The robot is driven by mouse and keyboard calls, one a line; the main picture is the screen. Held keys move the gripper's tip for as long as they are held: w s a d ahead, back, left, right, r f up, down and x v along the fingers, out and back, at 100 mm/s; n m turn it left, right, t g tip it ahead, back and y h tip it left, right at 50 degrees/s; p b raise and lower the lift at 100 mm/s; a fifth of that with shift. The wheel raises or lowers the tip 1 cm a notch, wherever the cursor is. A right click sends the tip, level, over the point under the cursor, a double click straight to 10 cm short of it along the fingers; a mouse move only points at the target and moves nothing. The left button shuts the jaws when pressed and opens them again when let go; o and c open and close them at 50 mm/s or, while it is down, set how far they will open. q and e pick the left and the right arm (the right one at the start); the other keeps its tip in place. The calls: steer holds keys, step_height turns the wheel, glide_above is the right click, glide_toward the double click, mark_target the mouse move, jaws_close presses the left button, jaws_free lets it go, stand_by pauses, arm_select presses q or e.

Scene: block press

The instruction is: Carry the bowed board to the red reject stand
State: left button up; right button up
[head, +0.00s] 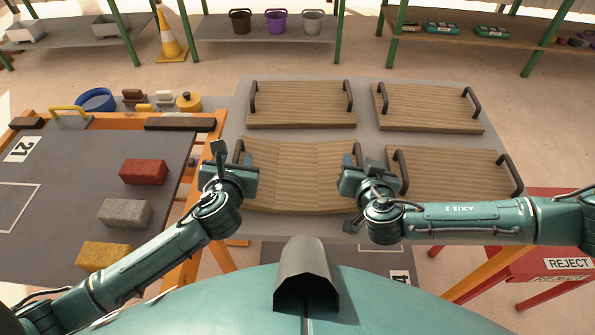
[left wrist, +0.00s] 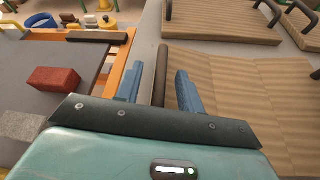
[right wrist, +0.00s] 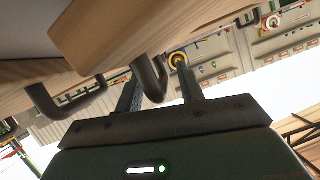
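The bowed board (head: 300,190) is the near left one of the wooden boards on the grey table; its middle dips in a shallow V. My left gripper (head: 243,160) is at its left handle. In the left wrist view that dark handle (left wrist: 160,75) lies between the open fingers (left wrist: 158,88), with gaps visible. My right gripper (head: 350,162) is at the board's right handle (head: 358,152). In the right wrist view a dark handle (right wrist: 148,78) shows between the spread fingers (right wrist: 160,85). The red reject stand (head: 520,262) is at the lower right, partly behind my right arm.
Three flat boards share the grey table (head: 370,135): far left (head: 300,105), far right (head: 430,107) and near right (head: 450,172). An orange-framed bench (head: 70,180) at left holds red, grey and yellow blocks. Shelves and a cone (head: 168,40) stand behind, across open floor.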

arm_select(q)
steer(key=shift+w+f, duration=0.2)
steer(key=shift+w, duration=0.25)
arm_select(e)
steer(key=shift+w+f, duration=0.2)
steer(key=shift+w, duration=0.25)
arm_select(q)
steer(key=shift+c, duration=0.6)
arm_select(e)
steer(key=shift+c, duration=0.6)
arm_select(q)
jaws_close()
arm_select(e)
jaws_close()
arm_select(q)
steer(key=shift+a, duration=0.1)
steer(key=shift+r, duration=0.1)
arm_select(e)
steer(key=shift+r, duration=0.1)
